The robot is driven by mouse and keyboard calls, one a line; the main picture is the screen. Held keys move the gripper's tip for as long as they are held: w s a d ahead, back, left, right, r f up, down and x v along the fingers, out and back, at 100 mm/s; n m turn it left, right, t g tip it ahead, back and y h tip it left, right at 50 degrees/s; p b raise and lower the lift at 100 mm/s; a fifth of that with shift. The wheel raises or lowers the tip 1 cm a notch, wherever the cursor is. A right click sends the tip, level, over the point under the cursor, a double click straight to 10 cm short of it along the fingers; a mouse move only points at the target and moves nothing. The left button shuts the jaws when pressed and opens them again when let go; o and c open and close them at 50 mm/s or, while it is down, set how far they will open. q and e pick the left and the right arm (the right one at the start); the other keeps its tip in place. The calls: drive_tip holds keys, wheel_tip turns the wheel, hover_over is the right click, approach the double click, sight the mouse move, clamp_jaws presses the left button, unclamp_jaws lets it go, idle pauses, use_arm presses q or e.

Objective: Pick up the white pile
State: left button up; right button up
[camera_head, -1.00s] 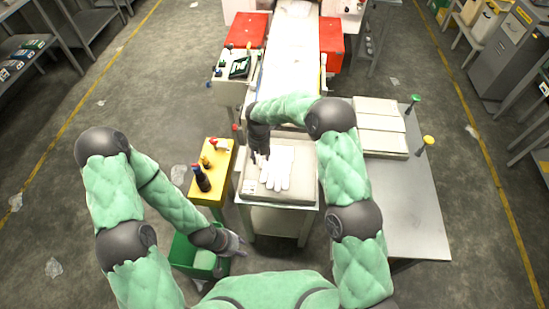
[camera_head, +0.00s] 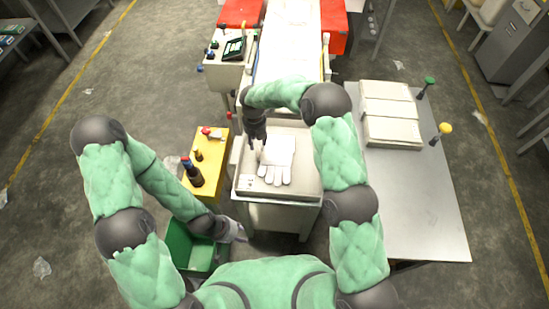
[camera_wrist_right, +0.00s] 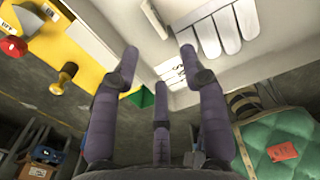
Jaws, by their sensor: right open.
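The white pile (camera_head: 277,160) looks like flat white gloves, fingers toward me, lying on the pale tray-like top (camera_head: 307,180) of a small stand. In the right wrist view, glove fingers (camera_wrist_right: 222,32) show at the upper right. My right gripper (camera_head: 260,153) is open at the pile's left side. In its wrist view, the spread fingers (camera_wrist_right: 158,52) have nothing between them, and the gloves lie beyond the right finger. Contact cannot be told. My left gripper (camera_head: 238,232) hangs low beside the green bin, away from the pile; its jaws are unclear.
A yellow stand (camera_head: 206,178) with a dark bottle (camera_head: 193,172) and knobs stands left of the pile. A green bin (camera_head: 182,248) is below it. A metal table (camera_head: 420,205) with pale stacks (camera_head: 390,115) is on the right. A conveyor (camera_head: 290,50) lies beyond.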

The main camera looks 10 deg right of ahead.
sight(258, 154)
wheel_tip(258, 154, down, 6)
drive_tip(key=shift+r+b, duration=0.1)
drive_tip(key=shift+b, duration=0.55)
drive_tip(key=f+b, duration=0.1)
drive_tip(key=f, duration=0.4)
drive_tip(key=shift+w+a+b, duration=0.15)
drive_tip(key=shift+w+b, duration=0.05)
drive_tip(key=shift+b, duration=0.15)
drive_tip(key=shift+r, duration=0.1)
clamp_jaws()
